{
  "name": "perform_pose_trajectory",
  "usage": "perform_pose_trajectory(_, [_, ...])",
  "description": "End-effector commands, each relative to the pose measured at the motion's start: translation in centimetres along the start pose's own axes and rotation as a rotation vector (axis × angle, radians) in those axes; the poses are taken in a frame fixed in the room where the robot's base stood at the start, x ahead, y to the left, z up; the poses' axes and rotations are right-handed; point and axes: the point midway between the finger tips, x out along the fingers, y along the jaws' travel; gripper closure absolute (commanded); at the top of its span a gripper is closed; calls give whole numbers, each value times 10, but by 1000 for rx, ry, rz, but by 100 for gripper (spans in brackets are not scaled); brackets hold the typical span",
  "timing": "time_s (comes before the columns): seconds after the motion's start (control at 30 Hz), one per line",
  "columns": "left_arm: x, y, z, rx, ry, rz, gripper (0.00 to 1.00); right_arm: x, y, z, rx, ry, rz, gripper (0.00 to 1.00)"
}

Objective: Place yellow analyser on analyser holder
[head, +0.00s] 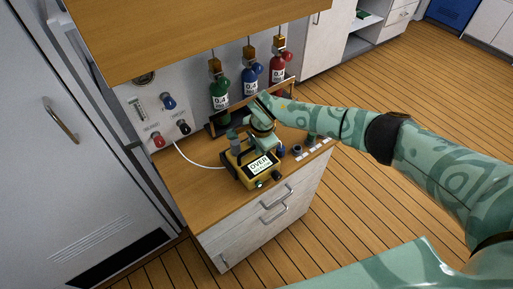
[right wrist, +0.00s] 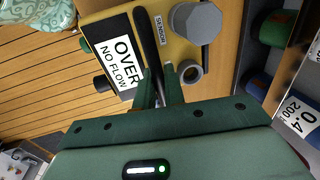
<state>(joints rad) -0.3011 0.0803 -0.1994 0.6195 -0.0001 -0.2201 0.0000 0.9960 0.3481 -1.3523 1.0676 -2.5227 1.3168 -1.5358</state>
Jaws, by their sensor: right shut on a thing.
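The yellow analyser (head: 243,174) is at the front part of the wooden cabinet top in the head view. Its screen reads "OVER", and in the right wrist view (right wrist: 178,48) "OVER NO FLOW". My right gripper (head: 255,148) is over it, coming from the right. In the right wrist view its fingers (right wrist: 158,92) are closed on the analyser's black handle. A grey cap stands on the analyser's top. I cannot tell whether the analyser rests on the top or hangs just above it. I cannot make out the analyser holder for certain. My left gripper is not in view.
Green (head: 219,88), blue (head: 249,79) and red (head: 278,70) cylinders stand behind a wooden rail at the back. A white hose (head: 196,163) runs from the wall panel (head: 155,98) toward the analyser. Small fittings sit right of it. The wooden top (head: 190,190) is clear at left.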

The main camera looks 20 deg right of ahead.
Motion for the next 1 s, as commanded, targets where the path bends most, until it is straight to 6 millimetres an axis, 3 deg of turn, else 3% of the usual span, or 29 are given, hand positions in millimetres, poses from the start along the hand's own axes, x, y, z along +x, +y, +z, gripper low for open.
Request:
perform_pose_trajectory(0.4, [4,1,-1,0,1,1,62,8,1,0,-1,0,-2,100])
perform_pose_trajectory(0.5, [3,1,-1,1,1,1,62,8,2,0,0,1,0,67])
perform_pose_trajectory(0.8, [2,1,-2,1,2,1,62,6,1,0,-1,1,-1,67])
perform_pose_trajectory(1.0, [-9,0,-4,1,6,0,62,-24,-1,-2,-4,3,-5,67])
